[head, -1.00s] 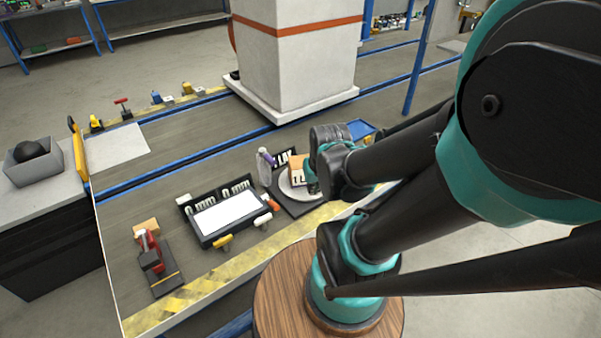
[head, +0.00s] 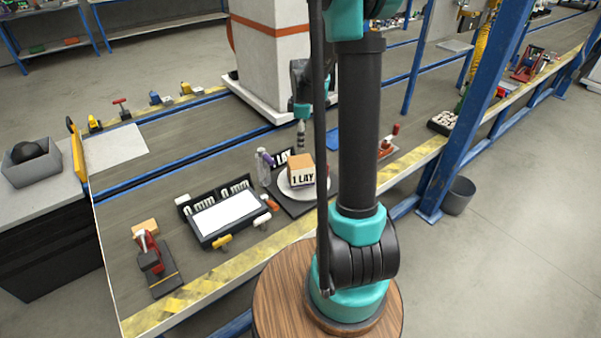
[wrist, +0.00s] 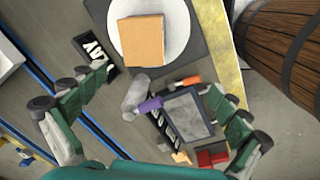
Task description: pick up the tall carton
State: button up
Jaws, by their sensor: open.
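The carton (head: 301,169) is a brown cardboard box with a white side lettered in black. It stands on a round white plate (head: 292,189) on a dark square base. In the wrist view its tan top (wrist: 143,41) shows on the plate near the top edge. My gripper (head: 301,132) hangs behind and above the carton in the head view, apart from it. In the wrist view my gripper (wrist: 157,82) has its fingers spread wide with nothing between them, and the carton lies beyond the fingertips. My arm hides part of the base's right side.
A clear bottle with a purple cap (head: 264,166) stands left of the carton. A black-framed white panel (head: 228,218) and small coloured handles lie further left. A red tool on a black base (head: 150,257) is near the front. A white striped pillar (head: 275,60) rises behind.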

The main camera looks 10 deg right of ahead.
aim_at(300, 169)
jog(key=w+d+f+n, duration=0.1)
jog(key=w+f+n, duration=0.2)
jog(key=w, duration=0.2)
jog(key=shift+g, duration=0.4)
notch_tip(300, 169, down, 17)
jog(key=shift+a, duration=0.1)
jog(key=c, duration=1.7)
